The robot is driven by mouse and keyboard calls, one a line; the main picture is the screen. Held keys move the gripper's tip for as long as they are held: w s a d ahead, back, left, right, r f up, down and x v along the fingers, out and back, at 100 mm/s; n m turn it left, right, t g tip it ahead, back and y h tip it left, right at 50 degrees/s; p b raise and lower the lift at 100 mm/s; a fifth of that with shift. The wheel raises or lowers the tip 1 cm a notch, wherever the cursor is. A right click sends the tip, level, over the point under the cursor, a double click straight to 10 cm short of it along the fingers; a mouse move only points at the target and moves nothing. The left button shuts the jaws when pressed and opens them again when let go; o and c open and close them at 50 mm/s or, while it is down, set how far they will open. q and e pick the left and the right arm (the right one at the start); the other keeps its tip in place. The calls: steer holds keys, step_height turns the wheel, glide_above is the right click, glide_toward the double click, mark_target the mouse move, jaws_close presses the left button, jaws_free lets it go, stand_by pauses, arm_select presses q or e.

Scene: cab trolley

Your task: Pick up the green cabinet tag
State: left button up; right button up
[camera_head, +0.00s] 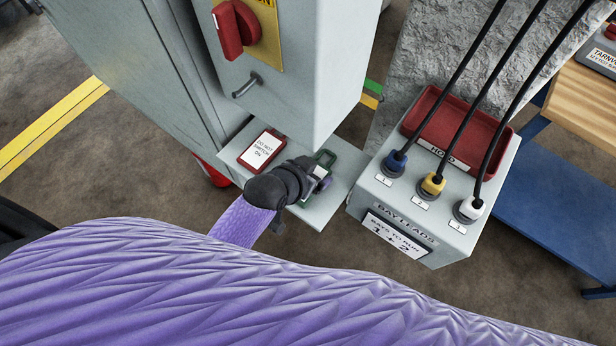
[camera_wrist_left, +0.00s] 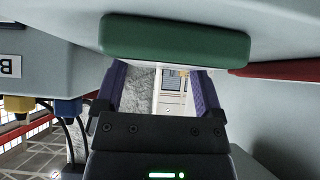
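The green cabinet tag (camera_head: 325,158) lies on the small grey shelf (camera_head: 318,215) below the cabinet, partly hidden by my left gripper (camera_head: 322,178) in the head view. In the left wrist view the tag (camera_wrist_left: 175,40) shows as a wide green bar just past the fingertips. There my left gripper (camera_wrist_left: 160,85) has its two purple fingers apart, with a clear gap between them. Whether the fingertips touch the tag I cannot tell. My right gripper is in neither view.
A red "do not switch on" tag (camera_head: 262,149) lies left of the gripper on the shelf. The cabinet (camera_head: 300,90) with a red rotary switch (camera_head: 236,28) stands above. A grey box (camera_head: 405,210) with a red tray (camera_head: 462,120) and several cabled plugs stands close to the right.

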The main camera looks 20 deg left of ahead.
arm_select(q)
steer(key=c, duration=0.5)
steer(key=shift+r, duration=0.35)
step_height(320, 180, up, 3)
steer(key=shift+s+r+p, duration=0.1)
steer(key=shift+r+p, duration=0.05)
steer(key=shift+p, duration=0.75)
steer(key=s+a, duration=0.3)
steer(key=s, duration=0.5)
steer(key=s+a, duration=0.3)
steer(key=s, duration=0.5)
steer(key=shift+s+f+p, duration=0.25)
steer(key=shift+s+p, duration=0.05)
steer(key=shift+s, duration=0.1)
